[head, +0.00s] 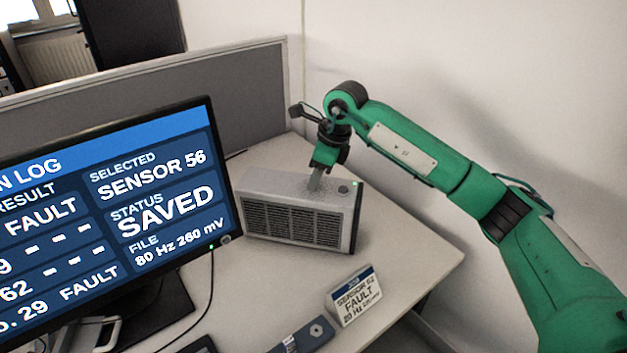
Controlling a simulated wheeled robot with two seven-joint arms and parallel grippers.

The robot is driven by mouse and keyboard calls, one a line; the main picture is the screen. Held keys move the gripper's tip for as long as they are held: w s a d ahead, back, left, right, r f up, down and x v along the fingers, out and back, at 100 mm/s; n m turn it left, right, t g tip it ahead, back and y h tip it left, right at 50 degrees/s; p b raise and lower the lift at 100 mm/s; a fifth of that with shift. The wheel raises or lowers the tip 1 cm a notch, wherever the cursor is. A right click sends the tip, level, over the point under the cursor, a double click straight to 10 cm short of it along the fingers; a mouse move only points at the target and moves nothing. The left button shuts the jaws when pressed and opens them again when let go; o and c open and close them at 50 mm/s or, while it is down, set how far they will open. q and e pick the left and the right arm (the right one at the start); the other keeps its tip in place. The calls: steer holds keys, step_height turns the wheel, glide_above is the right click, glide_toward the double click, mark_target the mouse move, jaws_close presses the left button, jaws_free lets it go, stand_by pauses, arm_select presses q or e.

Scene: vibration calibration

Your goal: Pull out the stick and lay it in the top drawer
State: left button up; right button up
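I cannot make out the stick for certain in the head view. No drawer is in view. My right gripper (316,182) points down at the top of a grey vented box (292,222), beside a dark round knob (343,189). Its fingertips are at or just above the box top. They are small and look close together, and I cannot tell whether they are open or shut. My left gripper is out of view.
A monitor (228,239) on the left reads SENSOR 56, STATUS SAVED. A grey partition (215,80) closes the back. The desk right of the box is clear.

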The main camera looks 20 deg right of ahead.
steer(key=shift+c, duration=0.3)
jaws_close()
steer(key=shift+r, duration=0.8)
stand_by(0.3)
stand_by(0.4)
steer(key=shift+r+p, duration=1.1)
steer(key=shift+r, duration=0.6)
